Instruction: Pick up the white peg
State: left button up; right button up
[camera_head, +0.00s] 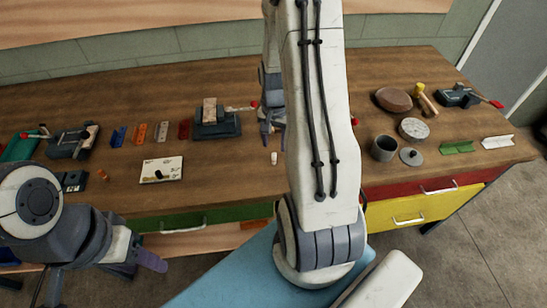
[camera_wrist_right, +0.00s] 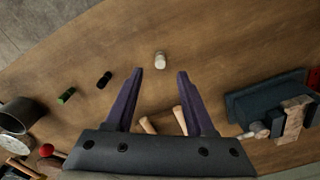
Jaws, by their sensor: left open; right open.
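The white peg (camera_head: 274,158) stands on the wooden workbench (camera_head: 225,178), just left of my right arm in the head view. It also shows in the right wrist view (camera_wrist_right: 160,60), centred slightly beyond the gap between the fingertips. My right gripper (camera_wrist_right: 160,72) is open and empty, its two purple fingers pointing toward the peg without touching it. In the head view the right gripper (camera_head: 273,132) is partly hidden behind my arm. My left gripper (camera_head: 102,274) is open and empty at the lower left, in front of the bench.
A vise (camera_head: 215,122) stands behind left. A grey cup (camera_head: 384,148) and round blocks are at the right. A white card (camera_head: 172,168) lies left.

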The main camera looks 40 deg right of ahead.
aim_at(274, 154)
jog(key=shift+f, duration=0.8)
jog(key=shift+f+p, duration=0.85)
jog(key=shift+f, duration=1.8)
grip_shut()
